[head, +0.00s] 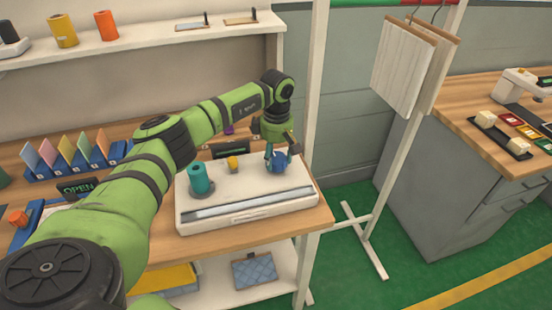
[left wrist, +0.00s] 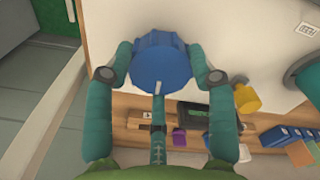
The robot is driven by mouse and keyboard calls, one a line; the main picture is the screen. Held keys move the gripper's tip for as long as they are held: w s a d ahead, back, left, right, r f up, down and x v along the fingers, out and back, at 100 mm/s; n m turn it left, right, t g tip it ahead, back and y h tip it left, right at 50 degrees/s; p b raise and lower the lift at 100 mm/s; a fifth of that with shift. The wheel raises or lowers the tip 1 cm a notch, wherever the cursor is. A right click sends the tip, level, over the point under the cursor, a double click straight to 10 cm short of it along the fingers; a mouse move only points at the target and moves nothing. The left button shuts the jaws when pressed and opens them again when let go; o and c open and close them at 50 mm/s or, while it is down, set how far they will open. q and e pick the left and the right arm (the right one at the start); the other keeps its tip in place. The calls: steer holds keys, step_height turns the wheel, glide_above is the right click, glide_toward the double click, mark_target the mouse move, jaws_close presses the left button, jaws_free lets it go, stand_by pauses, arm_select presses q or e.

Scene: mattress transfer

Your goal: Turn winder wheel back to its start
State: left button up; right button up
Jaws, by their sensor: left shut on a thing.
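The blue winder wheel (head: 278,165) stands on the right part of the white winder base (head: 230,217). My left gripper (head: 280,156) reaches down to it from above and is shut on it. In the left wrist view, the two teal fingers of the gripper (left wrist: 161,75) lie on either side of the ridged wheel (left wrist: 160,55). A short pale mark (left wrist: 157,88) shows at the wheel's lower rim, pointing towards the bottom of that picture. My right gripper is not in view.
A teal spool (head: 198,178) and a small yellow part (head: 233,162) stand on the base left of the wheel. Blue racks (head: 70,170) with coloured cards lie at the left. A rail with hanging boards (head: 403,68) stands to the right, with green floor beyond.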

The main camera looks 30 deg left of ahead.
arm_select(q)
steer(key=n, duration=0.3)
steer(key=n+b, duration=0.1)
steer(key=shift+s+d+f+n, duration=0.15)
steer(key=shift+d+f+n, duration=0.15)
steer(key=n, duration=0.4)
steer(key=shift+r, duration=0.1)
steer(key=n, duration=0.9)
steer(key=shift+w+a+r+n, duration=0.1)
steer(key=shift+w+r+n, duration=0.1)
steer(key=shift+n, duration=0.1)
steer(key=n+p, duration=0.1)
steer(key=n, duration=0.3)
steer(key=shift+a+n, duration=0.1)
steer(key=shift+n, duration=0.2)
steer(key=n+p, duration=0.1)
steer(key=n, duration=0.2)
steer(key=shift+a+r+n, duration=0.1)
steer(key=shift+r+n, duration=0.05)
steer(key=shift+n, duration=0.15)
steer(key=n+p, duration=0.1)
steer(key=n, duration=0.3)
steer(key=shift+a+p, duration=0.1)
steer(key=shift+p, duration=0.2)
steer(key=shift+a+n+p, duration=0.15)
steer(key=shift+n+p, duration=0.6)
steer(key=shift+n, duration=1.45)
steer(key=shift+a, duration=0.1)
